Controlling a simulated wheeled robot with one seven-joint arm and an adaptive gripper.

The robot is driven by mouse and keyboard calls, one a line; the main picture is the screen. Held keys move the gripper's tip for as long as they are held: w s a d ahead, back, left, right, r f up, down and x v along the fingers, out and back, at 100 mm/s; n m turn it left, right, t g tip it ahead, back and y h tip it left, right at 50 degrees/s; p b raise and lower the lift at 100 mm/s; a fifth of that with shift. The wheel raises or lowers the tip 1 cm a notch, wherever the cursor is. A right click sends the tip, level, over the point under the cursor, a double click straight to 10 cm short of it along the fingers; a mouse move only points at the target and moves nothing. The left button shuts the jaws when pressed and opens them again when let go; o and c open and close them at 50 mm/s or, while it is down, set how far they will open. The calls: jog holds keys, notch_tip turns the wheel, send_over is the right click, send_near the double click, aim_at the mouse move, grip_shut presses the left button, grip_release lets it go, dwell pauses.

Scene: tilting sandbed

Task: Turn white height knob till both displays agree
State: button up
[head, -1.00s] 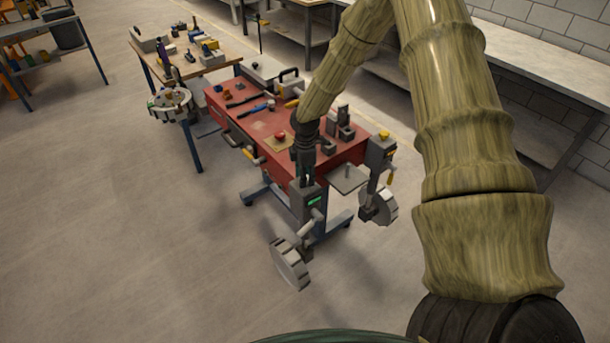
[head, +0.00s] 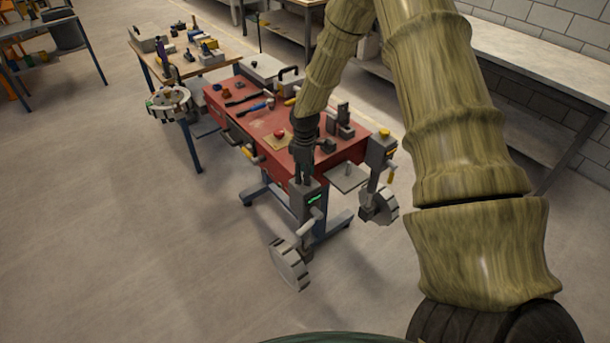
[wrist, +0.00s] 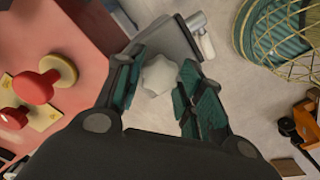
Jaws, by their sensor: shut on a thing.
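In the wrist view the white lobed knob (wrist: 158,76) sits between the two fingers of my gripper (wrist: 160,85), which is shut on it. In the head view my gripper (head: 304,180) points down at the top of a grey post unit (head: 307,203) at the front corner of the red bench. The knob is hidden there. A small green lit display (head: 314,198) is on this unit; its digits are too small to read. A second grey unit (head: 378,158) with a yellow top stands to the right; I cannot make out a display on it.
The red bench (head: 225,118) carries tools and a red mushroom button (head: 280,133), also left of my gripper in the wrist view (wrist: 35,87). Grey toothed wheels (head: 290,265) hang below the units. Floor at left is clear.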

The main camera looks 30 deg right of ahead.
jog(key=m+b, duration=0.1)
jog(key=m, duration=0.5)
jog(key=shift+w+b, duration=0.1)
jog(key=shift+b, duration=0.2)
jog(key=m, duration=0.6)
jog(key=shift+b, duration=0.4)
jog(key=shift+r, duration=0.1)
jog(key=o, duration=1)
notch_tip(320, 180, up, 12)
jog(key=shift+f, duration=0.1)
